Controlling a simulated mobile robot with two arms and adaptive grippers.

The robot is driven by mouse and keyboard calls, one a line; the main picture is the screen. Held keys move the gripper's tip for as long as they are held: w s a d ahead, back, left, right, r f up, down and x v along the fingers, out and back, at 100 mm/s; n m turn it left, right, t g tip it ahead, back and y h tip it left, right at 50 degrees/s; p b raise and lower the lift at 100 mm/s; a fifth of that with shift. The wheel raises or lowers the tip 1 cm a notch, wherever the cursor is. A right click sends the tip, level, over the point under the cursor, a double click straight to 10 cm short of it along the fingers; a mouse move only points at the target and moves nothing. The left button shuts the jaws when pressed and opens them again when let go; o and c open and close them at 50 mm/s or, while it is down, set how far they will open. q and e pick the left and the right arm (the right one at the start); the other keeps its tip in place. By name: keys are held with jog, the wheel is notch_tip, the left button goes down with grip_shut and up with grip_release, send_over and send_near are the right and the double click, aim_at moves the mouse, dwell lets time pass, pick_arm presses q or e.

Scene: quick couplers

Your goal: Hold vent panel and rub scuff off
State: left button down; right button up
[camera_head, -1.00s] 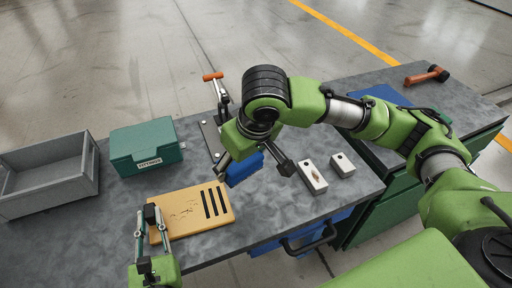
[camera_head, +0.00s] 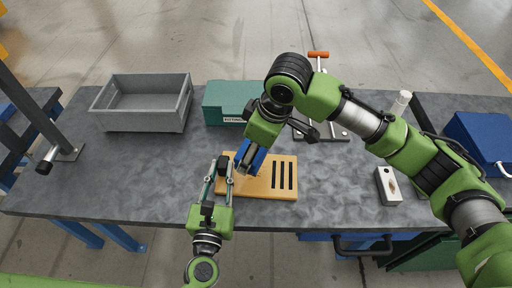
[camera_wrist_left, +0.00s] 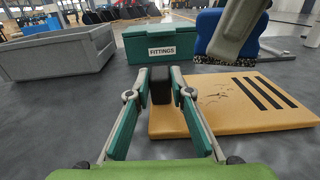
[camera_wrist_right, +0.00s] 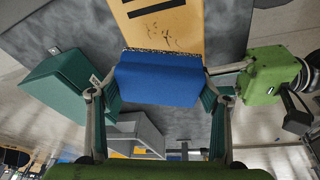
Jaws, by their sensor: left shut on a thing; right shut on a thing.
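The vent panel (camera_head: 258,191) is a flat yellow-orange plate with dark slots at its right, lying on the grey workbench. Dark scuff marks (camera_wrist_left: 225,92) show on its plain part in the left wrist view. The block is over the far left part of the panel, near the scuff.
A green FITTINGS box (camera_head: 222,98) and an open grey bin (camera_head: 145,120) stand behind the panel. A plate with an orange-handled clamp (camera_head: 318,55) is at the back. A pale holed block (camera_head: 388,187) and a blue case (camera_head: 478,142) are to the right. The bench's left front is clear.

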jog(key=shift+f, duration=2.5)
jog(key=o, duration=0.5)
jog(key=shift+c, duration=1.2)
jog(key=shift+f, duration=0.65)
